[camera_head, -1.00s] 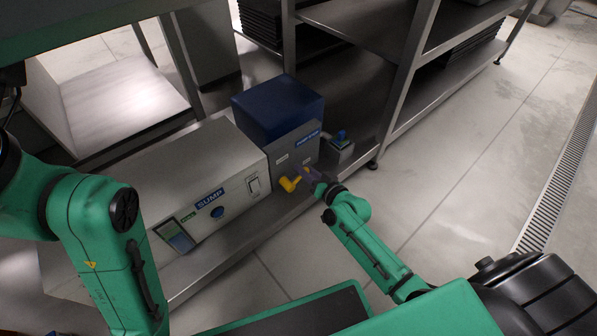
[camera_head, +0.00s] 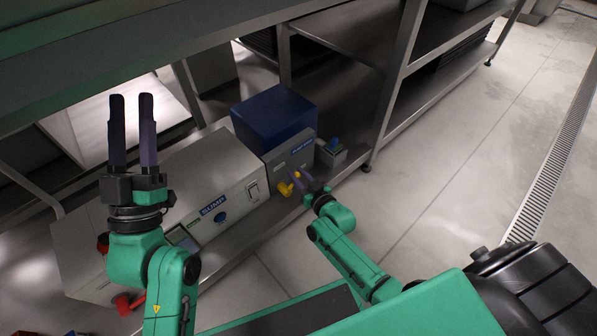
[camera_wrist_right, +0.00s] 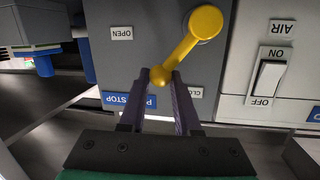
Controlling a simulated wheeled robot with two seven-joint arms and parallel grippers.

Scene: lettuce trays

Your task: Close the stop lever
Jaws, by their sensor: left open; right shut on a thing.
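The yellow stop lever (camera_head: 285,188) is on the front of the grey pump-stop box (camera_head: 288,158) with the blue top. In the right wrist view the lever (camera_wrist_right: 185,47) runs slanting from its pivot to its round knob, between the OPEN label (camera_wrist_right: 121,33) and a partly hidden CLOSED label (camera_wrist_right: 194,92). My right gripper (camera_head: 303,178) is at the lever. Its purple fingers (camera_wrist_right: 160,82) are shut on the knob end. My left gripper (camera_head: 131,100) is open and empty, fingers pointing up, left of the boxes and well away from the lever.
The white SUMP box (camera_head: 240,170) with a rocker switch stands left of the lever box. A small grey box with a blue knob (camera_head: 333,144) stands to its right. Steel shelving (camera_head: 400,80) rises behind. Red parts (camera_head: 125,303) show near my left arm. The tiled floor at right is clear.

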